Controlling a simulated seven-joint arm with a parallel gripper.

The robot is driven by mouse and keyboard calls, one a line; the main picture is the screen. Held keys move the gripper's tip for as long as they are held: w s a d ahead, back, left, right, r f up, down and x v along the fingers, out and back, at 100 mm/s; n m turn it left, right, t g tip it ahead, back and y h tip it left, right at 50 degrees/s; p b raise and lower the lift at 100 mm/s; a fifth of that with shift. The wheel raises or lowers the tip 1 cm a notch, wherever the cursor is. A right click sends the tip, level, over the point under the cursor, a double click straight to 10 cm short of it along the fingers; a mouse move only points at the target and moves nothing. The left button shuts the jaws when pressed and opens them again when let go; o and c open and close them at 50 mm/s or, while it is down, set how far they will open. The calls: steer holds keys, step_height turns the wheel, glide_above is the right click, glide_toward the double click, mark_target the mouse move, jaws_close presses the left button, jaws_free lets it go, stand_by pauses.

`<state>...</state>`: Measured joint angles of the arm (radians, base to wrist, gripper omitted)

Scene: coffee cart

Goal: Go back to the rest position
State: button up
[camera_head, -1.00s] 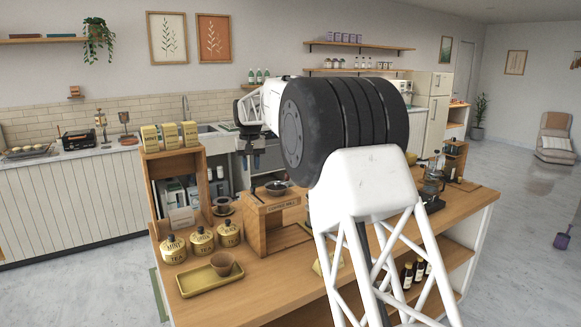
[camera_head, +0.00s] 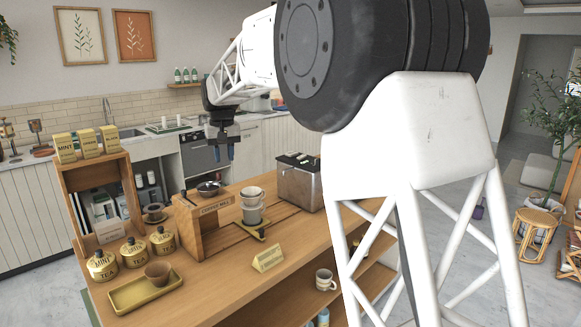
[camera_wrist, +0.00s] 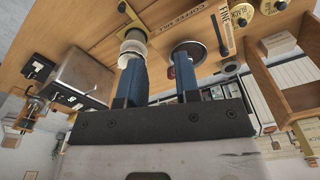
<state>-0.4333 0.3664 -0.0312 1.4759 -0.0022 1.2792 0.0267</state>
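My gripper (camera_head: 222,152) hangs fingers down from my white and black arm, above and behind the wooden counter. In the wrist view its two blue fingers (camera_wrist: 158,65) stand apart with nothing gripped between them. In the wrist view the cups (camera_wrist: 133,46) show beyond the left fingertip, and the dark bowl of the mill (camera_wrist: 190,50) beyond the right one. My arm hides part of the counter's right side.
A steel machine (camera_head: 301,185) stands right of the cups. Several tea tins (camera_head: 133,252), a yellow tray (camera_head: 125,298) with a brown cup (camera_head: 158,272), and a wooden shelf box (camera_head: 66,195) occupy the left. A small sign (camera_head: 268,258) stands at the front edge.

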steer(key=s+d+r+m+t, duration=0.1)
steer(key=s+d+m, duration=0.1)
steer(key=s+d, duration=2.25)
steer(key=s+d+f+m, duration=0.1)
steer(key=s+d+f, duration=0.3)
steer(key=s, duration=0.5)
steer(key=s+d+f+m, duration=0.1)
steer(key=s+d+f, duration=0.4)
steer(key=s, duration=0.4)
steer(key=s+d+f+t, duration=0.1)
steer(key=s+d+f, duration=0.3)
steer(key=s, duration=0.6)
steer(key=shift+d+f+m, duration=0.25)
steer(key=shift+d+m, duration=0.15)
steer(key=shift+d, duration=0.05)
